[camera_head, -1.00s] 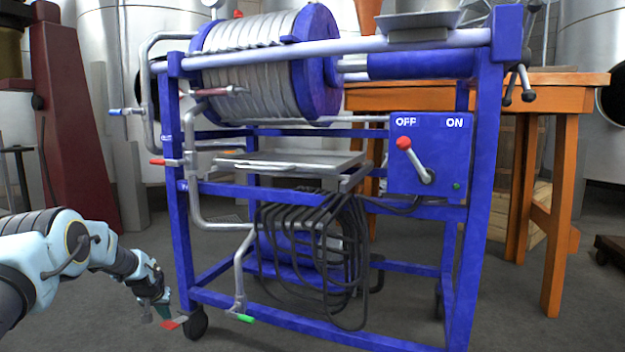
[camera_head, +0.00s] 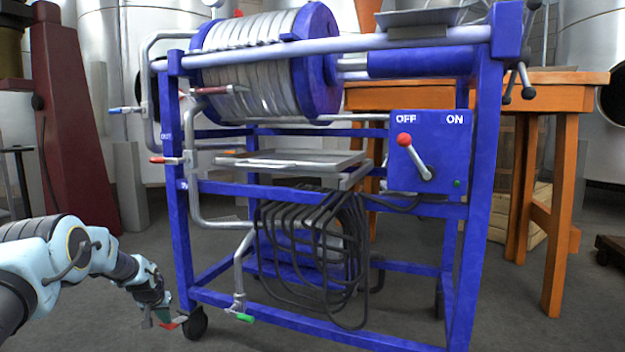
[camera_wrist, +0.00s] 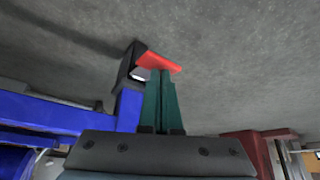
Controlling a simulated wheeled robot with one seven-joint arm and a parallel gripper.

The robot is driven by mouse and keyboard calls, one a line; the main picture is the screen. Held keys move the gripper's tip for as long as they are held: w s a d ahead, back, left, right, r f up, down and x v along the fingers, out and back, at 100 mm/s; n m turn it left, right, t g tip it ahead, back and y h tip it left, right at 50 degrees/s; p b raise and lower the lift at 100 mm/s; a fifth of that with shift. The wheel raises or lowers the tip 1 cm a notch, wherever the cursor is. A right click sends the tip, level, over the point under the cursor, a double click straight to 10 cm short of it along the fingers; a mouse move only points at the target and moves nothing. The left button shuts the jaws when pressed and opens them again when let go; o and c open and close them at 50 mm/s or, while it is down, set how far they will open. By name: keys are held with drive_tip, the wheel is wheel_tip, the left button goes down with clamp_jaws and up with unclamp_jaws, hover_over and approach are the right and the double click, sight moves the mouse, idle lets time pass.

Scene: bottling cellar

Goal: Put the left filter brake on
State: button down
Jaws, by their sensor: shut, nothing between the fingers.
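The filter's left brake is a red pedal (camera_head: 178,322) beside the dark caster wheel (camera_head: 195,322) at the foot of the blue frame's left leg. In the wrist view the red pedal (camera_wrist: 160,64) lies just beyond my fingertips, next to the dark caster (camera_wrist: 130,62). My gripper (camera_head: 162,318) is low near the floor, just left of the wheel, and covers part of the pedal. Its green fingers (camera_wrist: 160,82) are shut and empty in the wrist view. Their tips overlap the pedal's edge; I cannot tell if they touch it.
The blue filter frame (camera_head: 180,230) rises right of my gripper. A green-handled valve (camera_head: 244,318) hangs low at its front, and hoses (camera_head: 310,240) hang inside. A dark red column (camera_head: 75,120) stands behind left. Bare floor (camera_head: 100,315) surrounds the wheel.

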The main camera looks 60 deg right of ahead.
drive_tip(key=shift+f+b, duration=0.65)
drive_tip(key=shift+f, duration=0.7)
drive_tip(key=shift+r+p, duration=2)
drive_tip(key=shift+r, duration=1.05)
